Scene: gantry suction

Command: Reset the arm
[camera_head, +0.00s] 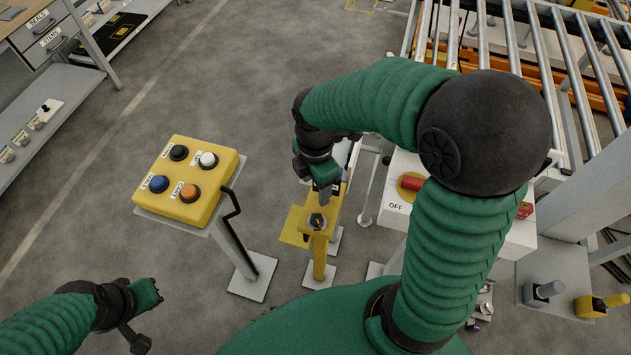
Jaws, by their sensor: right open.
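My right arm comes in from the right and bends down over the middle. Its gripper (324,192) is open just above a yellow post (320,248) with a dark knob (317,221) on top. I cannot tell whether the gripper touches the knob. My left gripper (145,312) is low at the left, over bare floor, and its finger opening is unclear. A yellow button box (213,207) on a stand carries a black button (178,152), a white one (208,160), a blue one (158,184) and an orange one (190,193). Their labels are too small to read surely.
A white cabinet (398,213) marked OFF has a red handle (412,183), partly hidden behind my right arm. A roller conveyor (565,75) fills the top right. A shelf bench (62,82) stands top left. Grey floor lies open between bench and button box.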

